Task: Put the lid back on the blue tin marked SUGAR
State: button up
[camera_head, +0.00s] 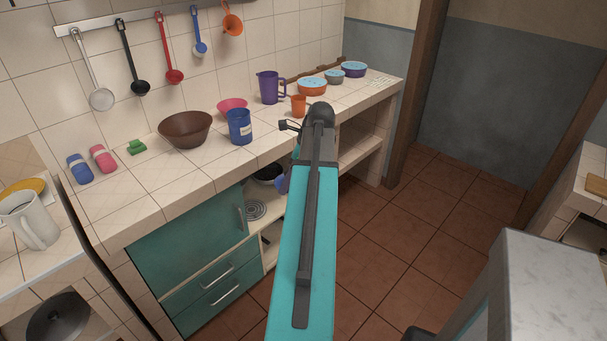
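The blue tin (240,127) stands upright on the tiled counter, with a pale label on its front too small to read. Its top looks open, with no lid visible on it. I cannot make out the tin's lid anywhere in view. My arm reaches up from the bottom middle, and my gripper (290,126) is mostly hidden by its wrist, a little right of the tin and near the counter's front edge. Whether its fingers are open, shut or holding something cannot be seen.
A brown bowl (186,129) stands left of the tin, a pink bowl (232,104) behind it. A purple jug (269,87), orange cup (298,105) and several bowls stand farther right. Utensils hang from a wall rail (100,23). Bare counter lies in front of the brown bowl.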

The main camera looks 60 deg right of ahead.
jog(key=w+a+f+n+g+y, duration=0.1)
jog(key=w+a+f+n, duration=0.25)
jog(key=w+a, duration=0.9)
jog(key=w+a+f+n+y, duration=0.15)
jog(key=w+a+n, duration=0.25)
jog(key=w+a, duration=0.85)
jog(key=w+a+f+n+g, duration=0.1)
jog(key=a+f+n+g, duration=0.2)
jog(key=a+n, duration=0.5)
jog(key=w+a+f+n+g, duration=0.1)
jog(key=a+f+n+g, duration=0.2)
jog(key=a, duration=2)
jog(key=shift+w+a+f+n, duration=0.3)
jog(key=shift+f+n, duration=0.5)
jog(key=shift+n, duration=1.55)
jog(key=shift+d, duration=0.15)
